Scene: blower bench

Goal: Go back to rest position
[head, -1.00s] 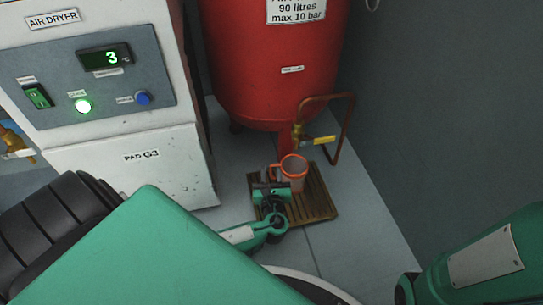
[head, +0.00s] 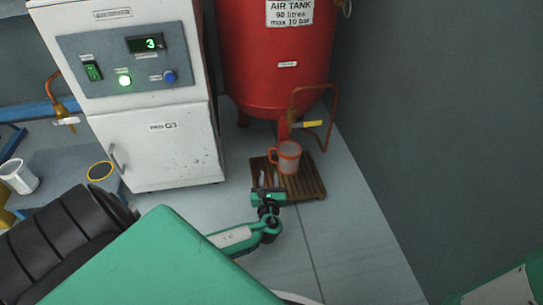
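My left gripper (head: 268,184) is in the middle of the head view, at the near left edge of the slatted wooden board. Its fingers look parted, with nothing seen between them. An orange-rimmed mug (head: 288,160) stands upright on the board, just beyond and to the right of the gripper, with a small gap between them. My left arm comes in from the lower left. Only a green part of my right arm shows in the lower right corner; its gripper is out of view.
The slatted board (head: 311,187) lies on the floor under the red air tank (head: 277,55) and its copper drain pipe with a yellow-handled valve (head: 312,124). The white air dryer (head: 160,145) stands left. A white cup (head: 18,176) is on a low surface far left. Floor to the right is clear.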

